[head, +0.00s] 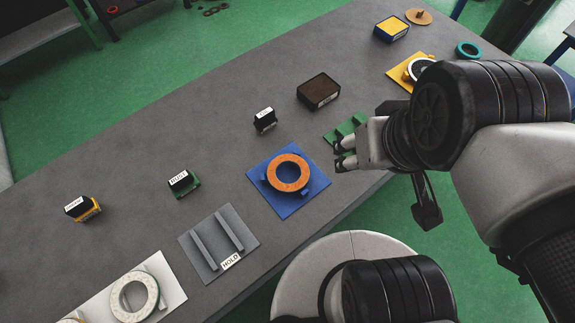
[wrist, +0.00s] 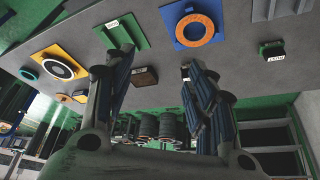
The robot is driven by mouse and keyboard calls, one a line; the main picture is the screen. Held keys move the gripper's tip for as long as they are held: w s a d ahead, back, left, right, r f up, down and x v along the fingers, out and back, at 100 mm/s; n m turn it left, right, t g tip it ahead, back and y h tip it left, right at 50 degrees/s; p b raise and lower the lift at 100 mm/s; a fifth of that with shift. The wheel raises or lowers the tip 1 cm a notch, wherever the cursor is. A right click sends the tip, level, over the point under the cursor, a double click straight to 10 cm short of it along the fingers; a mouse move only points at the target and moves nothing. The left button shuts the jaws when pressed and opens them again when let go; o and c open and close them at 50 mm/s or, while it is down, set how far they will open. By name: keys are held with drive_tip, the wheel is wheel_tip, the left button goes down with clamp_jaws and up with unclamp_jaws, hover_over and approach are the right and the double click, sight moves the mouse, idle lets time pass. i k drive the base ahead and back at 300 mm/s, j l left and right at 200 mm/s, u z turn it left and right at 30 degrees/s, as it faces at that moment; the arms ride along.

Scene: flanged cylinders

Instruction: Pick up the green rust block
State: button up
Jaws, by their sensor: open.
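The green rust block (head: 184,183) is a small black block with a green lower part and a white label on top. It stands on the grey table left of the middle in the head view. In the wrist view it appears at the right (wrist: 272,51), outside the fingers. My gripper (head: 343,154) is open, with nothing seen between its fingers. It is well to the right of the block, over the green plate (head: 334,133), which it partly hides. Both spread fingers show in the wrist view (wrist: 157,62).
A blue plate (head: 262,192) with an orange ring (head: 288,173) lies between gripper and block. A grey HOLD plate (head: 218,252) lies in front of the block. A black labelled block (head: 265,120), brown box (head: 318,91) and yellow-based block (head: 83,208) stand nearby. Table around the block is clear.

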sight(186, 182)
drive_tip(key=u, duration=1.6)
